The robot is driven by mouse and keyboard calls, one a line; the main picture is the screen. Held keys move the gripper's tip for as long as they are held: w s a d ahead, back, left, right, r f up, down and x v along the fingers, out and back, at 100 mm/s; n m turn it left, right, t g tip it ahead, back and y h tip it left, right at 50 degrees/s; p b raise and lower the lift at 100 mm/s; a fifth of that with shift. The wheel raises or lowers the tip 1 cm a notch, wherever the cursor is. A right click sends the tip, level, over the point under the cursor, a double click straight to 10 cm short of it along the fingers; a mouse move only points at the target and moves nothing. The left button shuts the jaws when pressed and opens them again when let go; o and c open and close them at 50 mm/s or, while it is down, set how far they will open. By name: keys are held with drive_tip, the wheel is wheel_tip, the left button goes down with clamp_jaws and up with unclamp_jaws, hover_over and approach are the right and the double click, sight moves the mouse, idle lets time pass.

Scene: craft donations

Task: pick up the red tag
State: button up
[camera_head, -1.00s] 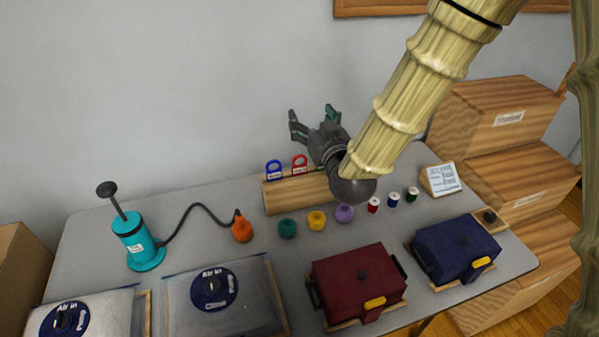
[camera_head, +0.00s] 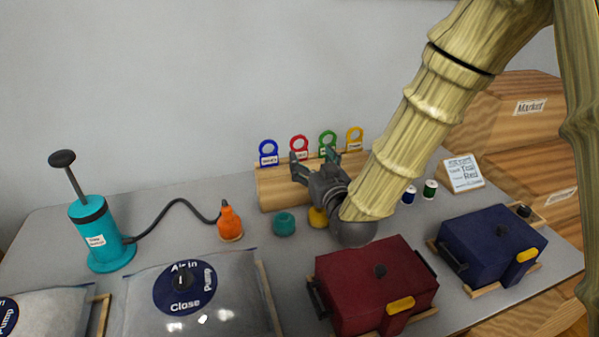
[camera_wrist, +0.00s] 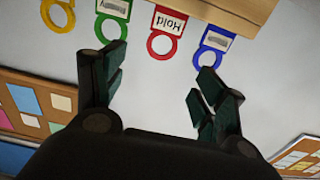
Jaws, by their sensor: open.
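The red tag (camera_head: 299,147), a ring on a small labelled plate, stands upright in a wooden block (camera_head: 275,193) at the back of the table. A blue tag (camera_head: 268,150) is left of it; a green tag (camera_head: 327,142) and a yellow tag (camera_head: 354,138) are right of it. My gripper (camera_head: 312,163) is open and empty, in front of the block. In the wrist view, the red tag (camera_wrist: 162,42) appears upside down, beyond the gap between my open fingers (camera_wrist: 158,78), apart from them. My gripper partly covers the tags' lower parts in the head view.
Orange, teal and yellow items (camera_head: 284,224) stand in front of the block, with spools (camera_head: 430,190) to the right. A maroon case (camera_head: 375,285) and a blue case (camera_head: 490,245) are nearer. A teal pump (camera_head: 100,235) stands left. The wall rises behind the tags.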

sight(300, 151)
drive_tip(key=shift+w+a+f+b, duration=0.3)
drive_tip(key=shift+w+a+f, duration=0.25)
drive_tip(key=shift+w, duration=1.15)
drive_tip(key=shift+w+a+f+b, duration=0.3)
drive_tip(key=shift+w+a+f, duration=0.3)
drive_tip(key=shift+w, duration=1.15)
drive_tip(key=shift+w+a+f+b, duration=0.3)
drive_tip(key=shift+w+a+f, duration=0.25)
drive_tip(key=shift+w, duration=1.15)
drive_tip(key=c, duration=0.9)
